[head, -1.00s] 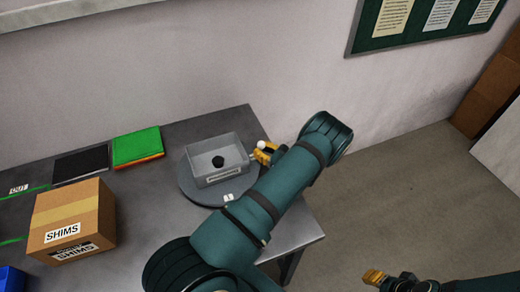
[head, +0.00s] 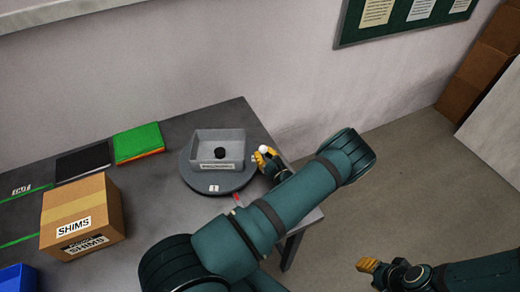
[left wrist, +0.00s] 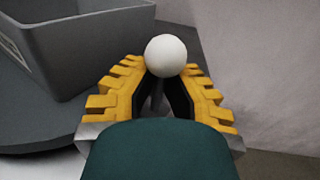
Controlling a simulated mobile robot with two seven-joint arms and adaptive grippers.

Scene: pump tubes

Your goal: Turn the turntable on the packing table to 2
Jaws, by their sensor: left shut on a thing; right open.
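The round dark grey turntable (head: 188,175) sits near the right end of the packing table (head: 167,205). A small white tag (head: 214,188) is on its front rim; its number is too small to read. A red mark (head: 237,197) shows on the table at the turntable's front right. A white ball knob (left wrist: 166,55) stands at the turntable's right side. My left gripper (head: 266,160) is shut around the knob's stem, with the ball above the fingertips in the left wrist view (left wrist: 160,92). My right gripper (head: 368,265) is open and empty, over the floor at lower right.
A grey open bin (head: 205,138) with a black round thing (head: 220,153) inside stands on the turntable. A SHIMS carton (head: 82,215), green folder (head: 137,143), black folder (head: 82,162) and blue bin (head: 17,279) are further left. My left arm passes over the table's front right corner.

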